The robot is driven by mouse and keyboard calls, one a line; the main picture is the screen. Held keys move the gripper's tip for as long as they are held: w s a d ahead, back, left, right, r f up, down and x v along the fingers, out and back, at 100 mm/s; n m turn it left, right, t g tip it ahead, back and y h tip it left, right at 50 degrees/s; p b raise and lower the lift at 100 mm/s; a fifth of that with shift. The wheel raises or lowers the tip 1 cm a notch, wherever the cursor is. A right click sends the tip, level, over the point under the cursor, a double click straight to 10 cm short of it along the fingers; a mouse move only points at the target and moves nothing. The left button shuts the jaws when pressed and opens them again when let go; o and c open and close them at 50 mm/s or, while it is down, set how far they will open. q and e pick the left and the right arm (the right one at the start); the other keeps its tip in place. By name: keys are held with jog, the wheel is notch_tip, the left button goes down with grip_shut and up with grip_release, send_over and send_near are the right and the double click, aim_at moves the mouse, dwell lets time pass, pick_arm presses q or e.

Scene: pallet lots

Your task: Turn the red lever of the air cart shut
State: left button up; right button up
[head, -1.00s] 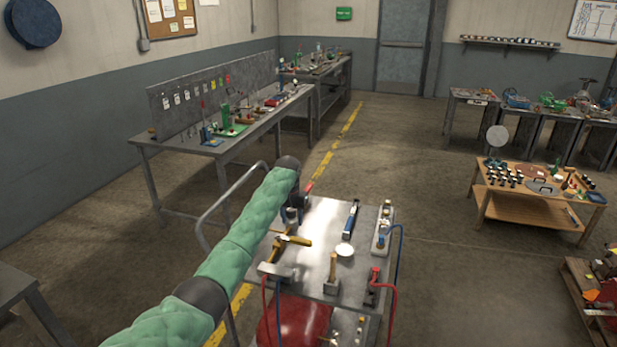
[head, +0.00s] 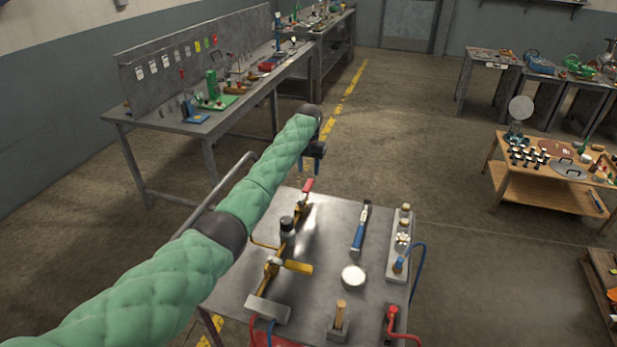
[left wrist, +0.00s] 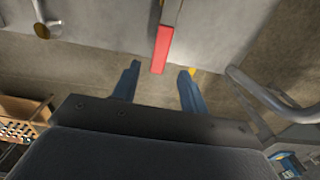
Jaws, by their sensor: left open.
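The air cart (head: 325,235) has a grey metal top carrying a brass pipe line. The red lever (head: 308,185) shows as a short red grip at the far end of that line, near the cart's far edge. My left gripper (head: 313,163) is just beyond the lever, its blue fingers apart and empty. In the left wrist view the red grip (left wrist: 162,48) points down between the open fingertips of the left gripper (left wrist: 160,70), with clear space on both sides. Whether its tip is level with the fingers is hard to tell. My right gripper is out of view.
On the cart are a yellow handle (head: 297,267), a black-capped fitting (head: 287,226), a blue-handled tool (head: 358,237), a white disc (head: 353,276) and a fittings plate (head: 396,270) with a blue hose. A workbench (head: 190,130) stands at the left. The floor behind the cart is clear.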

aim_at(308, 184)
pick_arm(q)
notch_tip(308, 184, down, 5)
jog(key=shift+r+p, duration=0.1)
jog(key=shift+p, duration=0.6)
jog(key=shift+f, duration=0.8)
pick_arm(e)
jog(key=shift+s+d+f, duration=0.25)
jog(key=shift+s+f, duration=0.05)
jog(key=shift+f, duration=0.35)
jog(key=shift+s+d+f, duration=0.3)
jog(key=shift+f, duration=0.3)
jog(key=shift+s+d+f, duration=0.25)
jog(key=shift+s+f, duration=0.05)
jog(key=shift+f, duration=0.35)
pick_arm(q)
grip_shut()
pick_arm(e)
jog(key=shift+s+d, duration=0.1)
